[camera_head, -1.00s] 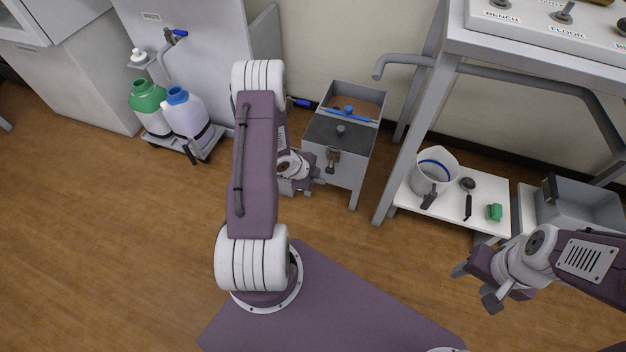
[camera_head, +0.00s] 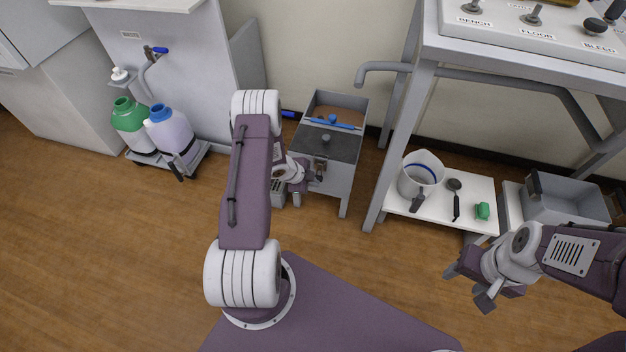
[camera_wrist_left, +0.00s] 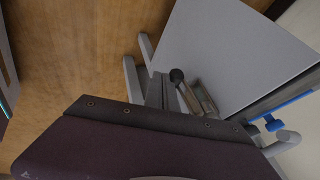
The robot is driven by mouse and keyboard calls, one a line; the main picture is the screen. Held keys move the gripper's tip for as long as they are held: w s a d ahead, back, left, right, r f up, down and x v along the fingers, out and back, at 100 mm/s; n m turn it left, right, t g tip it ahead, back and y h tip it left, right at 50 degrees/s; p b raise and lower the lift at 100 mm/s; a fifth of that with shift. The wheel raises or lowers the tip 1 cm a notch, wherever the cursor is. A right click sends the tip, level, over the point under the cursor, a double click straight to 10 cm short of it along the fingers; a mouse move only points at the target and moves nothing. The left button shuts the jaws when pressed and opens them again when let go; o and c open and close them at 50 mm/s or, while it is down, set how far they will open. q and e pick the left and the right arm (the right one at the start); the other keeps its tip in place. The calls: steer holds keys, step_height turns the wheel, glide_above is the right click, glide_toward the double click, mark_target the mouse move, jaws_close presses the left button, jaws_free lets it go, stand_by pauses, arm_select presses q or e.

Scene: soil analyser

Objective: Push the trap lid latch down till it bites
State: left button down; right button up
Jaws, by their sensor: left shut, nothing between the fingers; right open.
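The trap is a grey metal box on legs, with a dark lid (camera_head: 327,146) that has a small knob on top. The lid latch (camera_head: 319,169) is on the box's front face. In the left wrist view the latch (camera_wrist_left: 203,99) shows as a metal piece beside a dark round knob (camera_wrist_left: 177,75). My left gripper (camera_head: 307,178) is shut and empty, right at the latch. In the left wrist view its fingertips (camera_wrist_left: 163,88) are just beside the dark knob; I cannot tell whether they touch. My right gripper (camera_head: 468,284) is open and empty, far to the right.
A blue-handled tool (camera_head: 332,123) lies across the trap's open rear part. A low white shelf (camera_head: 440,205) at right holds a jug (camera_head: 420,175), a dark scoop (camera_head: 455,197) and a green item (camera_head: 482,211). Bottles (camera_head: 170,132) stand on a trolley at left. The floor in front is clear.

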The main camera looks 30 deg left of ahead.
stand_by(0.3)
steer(key=shift+r, duration=0.15)
steer(key=shift+r+p, duration=0.75)
